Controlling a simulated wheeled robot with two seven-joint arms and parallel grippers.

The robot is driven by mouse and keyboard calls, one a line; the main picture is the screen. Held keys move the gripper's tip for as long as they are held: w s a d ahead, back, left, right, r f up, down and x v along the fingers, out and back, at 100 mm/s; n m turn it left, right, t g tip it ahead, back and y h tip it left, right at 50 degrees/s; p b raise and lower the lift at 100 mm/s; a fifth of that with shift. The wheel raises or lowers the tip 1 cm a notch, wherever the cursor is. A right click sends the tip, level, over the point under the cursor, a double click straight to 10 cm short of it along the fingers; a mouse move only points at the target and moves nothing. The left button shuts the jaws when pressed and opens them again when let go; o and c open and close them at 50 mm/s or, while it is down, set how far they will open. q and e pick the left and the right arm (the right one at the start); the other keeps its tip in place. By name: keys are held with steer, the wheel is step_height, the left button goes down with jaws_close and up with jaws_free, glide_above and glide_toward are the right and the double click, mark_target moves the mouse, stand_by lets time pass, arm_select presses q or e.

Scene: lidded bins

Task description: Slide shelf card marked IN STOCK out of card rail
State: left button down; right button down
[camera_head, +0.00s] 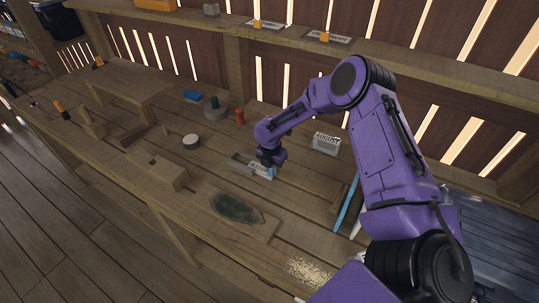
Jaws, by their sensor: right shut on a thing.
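My right gripper (271,168), on the purple arm from the right, points down at the middle of the wooden workbench. It is shut on a small white card (259,170) at the right end of a low grey card rail (240,160). The gripper partly hides the card, and its lettering is too small to read. I cannot tell how far the card sits in the rail. My left gripper is out of view.
A white box with dark lettering (326,144) stands right of the gripper. A round white-topped tin (191,141), a wooden block (161,171) and a dark-stained board (237,208) lie around. Blue strips (347,205) lie near my arm. A shelf (290,38) runs behind.

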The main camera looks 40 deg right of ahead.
steer(key=shift+s+d+p, duration=0.3)
steer(key=shift+s+p, duration=0.1)
steer(key=shift+s, duration=0.3)
steer(key=shift+s+d+p, duration=0.25)
steer(key=shift+s+p, duration=0.15)
steer(key=shift+s, duration=0.3)
steer(key=shift+s, duration=0.1)
steer(key=shift+s+d+p, duration=0.2)
steer(key=shift+s+p, duration=0.15)
steer(key=shift+s, duration=0.1)
steer(key=shift+s+d+p, duration=0.2)
steer(key=shift+s+p, duration=0.1)
steer(key=shift+s, duration=0.15)
step_height(320, 180, up, 5)
steer(key=p, duration=0.4)
steer(key=shift+f, duration=0.2)
steer(key=shift+r, duration=0.75)
